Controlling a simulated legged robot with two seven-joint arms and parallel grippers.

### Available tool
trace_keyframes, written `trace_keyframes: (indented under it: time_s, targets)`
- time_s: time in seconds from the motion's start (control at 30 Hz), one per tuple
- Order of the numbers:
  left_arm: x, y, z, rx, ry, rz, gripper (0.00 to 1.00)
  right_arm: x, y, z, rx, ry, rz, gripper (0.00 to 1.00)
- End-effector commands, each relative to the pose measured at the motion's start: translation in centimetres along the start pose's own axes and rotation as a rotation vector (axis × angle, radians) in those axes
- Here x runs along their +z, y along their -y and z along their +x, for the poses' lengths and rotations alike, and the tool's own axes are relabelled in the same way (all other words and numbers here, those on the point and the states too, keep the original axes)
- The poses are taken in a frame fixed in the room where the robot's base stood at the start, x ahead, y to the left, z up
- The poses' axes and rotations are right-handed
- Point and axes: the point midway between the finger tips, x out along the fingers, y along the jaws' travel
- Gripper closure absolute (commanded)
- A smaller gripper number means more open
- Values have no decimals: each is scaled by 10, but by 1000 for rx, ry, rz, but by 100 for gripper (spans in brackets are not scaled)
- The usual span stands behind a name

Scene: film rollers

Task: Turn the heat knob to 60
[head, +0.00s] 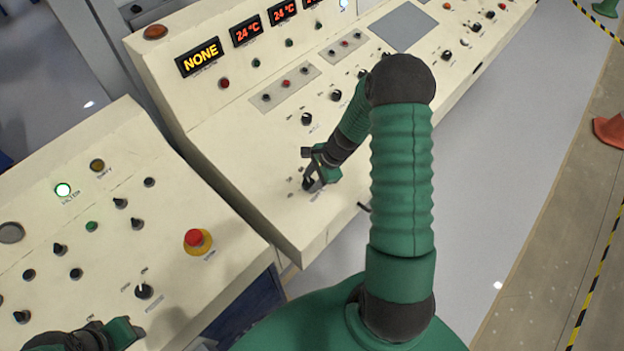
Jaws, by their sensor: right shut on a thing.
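My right gripper (312,178) reaches down to the near left corner of the larger console (275,205). It is shut on a small black knob (308,186). The gripper hides much of this knob, and its label and dial marks are too small to read. My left gripper (128,331) is at the bottom left edge, over the smaller left console (185,310), apart from any knob I can make out. Its fingers are too unclear to tell whether it is open.
An orange NONE display (200,57) and red 24 °C displays (246,31) stand on the back panel. A red emergency button (194,238) and another black knob (144,291) are on the left console. Open floor (500,150) lies right, with an orange cone (611,130).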

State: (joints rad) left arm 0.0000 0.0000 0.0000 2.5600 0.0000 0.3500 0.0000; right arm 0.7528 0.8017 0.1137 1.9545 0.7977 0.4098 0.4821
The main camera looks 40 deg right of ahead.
Motion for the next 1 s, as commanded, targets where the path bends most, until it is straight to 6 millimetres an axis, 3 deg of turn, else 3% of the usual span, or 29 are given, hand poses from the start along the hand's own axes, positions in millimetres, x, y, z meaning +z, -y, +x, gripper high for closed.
trace_keyframes:
  time_s: [0.2, 0.23, 0.4, 0.77, 0.87, 1.0]
  targets:
    - [0, 0, 0, 0, 0, 0, 64, 1, 1, 0, -2, 1, -2, 100]
    - [0, 0, 0, 0, 0, 0, 64, 1, 2, 0, -2, 1, -2, 60]
    - [0, 0, 0, 0, 0, 0, 64, 1, 1, 0, -2, 0, -3, 41]
    - [0, 0, 0, 0, 0, 0, 64, 0, 1, -8, -2, 0, -4, 41]
    - [0, 0, 0, 0, 0, 0, 64, 0, 2, -26, -4, -1, -4, 41]
    - [0, 0, 0, 0, 0, 0, 64, 0, 2, -66, -6, -3, -4, 41]
